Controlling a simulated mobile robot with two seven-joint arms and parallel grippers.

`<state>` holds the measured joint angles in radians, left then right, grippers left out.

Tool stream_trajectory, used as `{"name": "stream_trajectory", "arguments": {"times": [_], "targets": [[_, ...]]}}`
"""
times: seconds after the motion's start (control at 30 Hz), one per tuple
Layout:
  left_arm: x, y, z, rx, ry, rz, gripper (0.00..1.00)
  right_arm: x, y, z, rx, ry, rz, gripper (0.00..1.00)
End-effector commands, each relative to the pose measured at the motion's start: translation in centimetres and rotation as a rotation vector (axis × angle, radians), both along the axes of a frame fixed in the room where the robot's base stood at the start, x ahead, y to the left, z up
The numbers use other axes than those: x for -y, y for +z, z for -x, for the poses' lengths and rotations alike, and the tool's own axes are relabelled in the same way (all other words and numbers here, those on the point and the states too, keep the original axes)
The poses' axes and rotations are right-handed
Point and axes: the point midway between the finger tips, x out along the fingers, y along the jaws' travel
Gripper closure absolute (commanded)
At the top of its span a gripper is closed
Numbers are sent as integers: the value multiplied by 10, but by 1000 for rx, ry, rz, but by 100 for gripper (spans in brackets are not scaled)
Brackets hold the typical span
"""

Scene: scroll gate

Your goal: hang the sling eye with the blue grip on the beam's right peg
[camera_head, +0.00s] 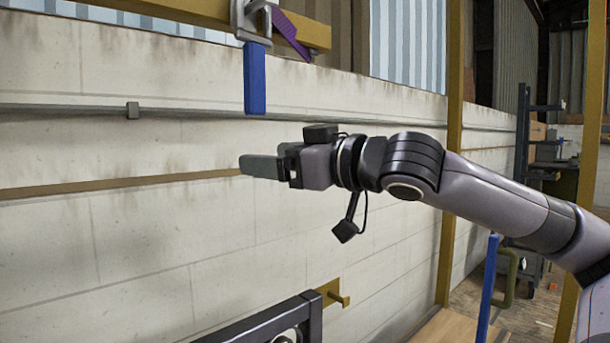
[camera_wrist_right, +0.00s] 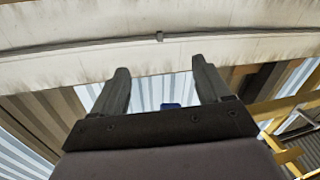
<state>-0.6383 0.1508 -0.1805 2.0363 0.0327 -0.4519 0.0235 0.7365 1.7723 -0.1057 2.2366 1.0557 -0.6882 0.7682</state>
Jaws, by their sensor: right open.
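The blue grip (camera_head: 254,80) hangs upright below a grey metal eye (camera_head: 252,18) at the yellow beam (camera_head: 185,10). The top of the eye is cut off by the picture edge, so I cannot tell whether it rests on a peg. My right gripper (camera_head: 258,166) is open and empty, pointing left, below the blue grip in the picture and apart from it. In the right wrist view the two fingers of the right gripper (camera_wrist_right: 164,86) stand wide apart. My left gripper is not in view.
A purple piece (camera_head: 291,36) slants beside the eye. Below stand a dark frame (camera_head: 275,322) and a yellow bracket with a short peg (camera_head: 333,293). A blue bar (camera_head: 487,288) and an olive handle (camera_head: 508,280) are at the lower right. A pale wall (camera_head: 150,240) lies behind; the space left of the gripper is clear.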

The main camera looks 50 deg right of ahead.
Motion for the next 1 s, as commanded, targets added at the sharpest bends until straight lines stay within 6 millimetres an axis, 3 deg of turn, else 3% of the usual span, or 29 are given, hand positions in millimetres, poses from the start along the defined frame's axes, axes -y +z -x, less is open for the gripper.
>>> {"name": "stream_trajectory", "arguments": {"times": [0.03,0.33,0.8,1.0], "targets": [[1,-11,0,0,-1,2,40,0,-5,6,4,-2,4,23],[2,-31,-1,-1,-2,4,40,-4,-4,36,3,-2,2,23],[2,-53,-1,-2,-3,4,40,-9,-2,82,2,-2,1,23],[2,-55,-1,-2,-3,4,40,-10,-1,90,0,0,-1,23]]}}
